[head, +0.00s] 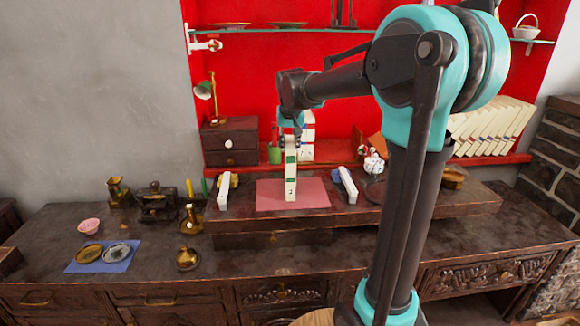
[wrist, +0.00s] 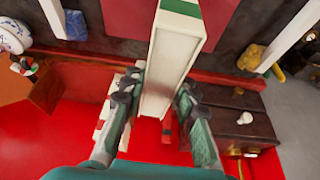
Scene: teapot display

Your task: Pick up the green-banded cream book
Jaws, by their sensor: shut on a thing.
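The green-banded cream book (head: 290,178) is upright over the pink mat (head: 315,199) in the head view. I cannot tell whether its lower end touches the mat. My gripper (head: 292,137) is shut on the upper part of the book, with the arm reaching in from the right. In the wrist view the book (wrist: 165,75) runs between the two fingers of my gripper (wrist: 158,88), one on each side. The faces under the fingers are hidden.
White upright holders stand left (head: 224,192) and right (head: 348,186) of the mat. A dark drawer box (head: 230,142) is behind left, and more cream books (head: 490,127) lean at the right. Brass pots and a blue mat (head: 103,264) lie left.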

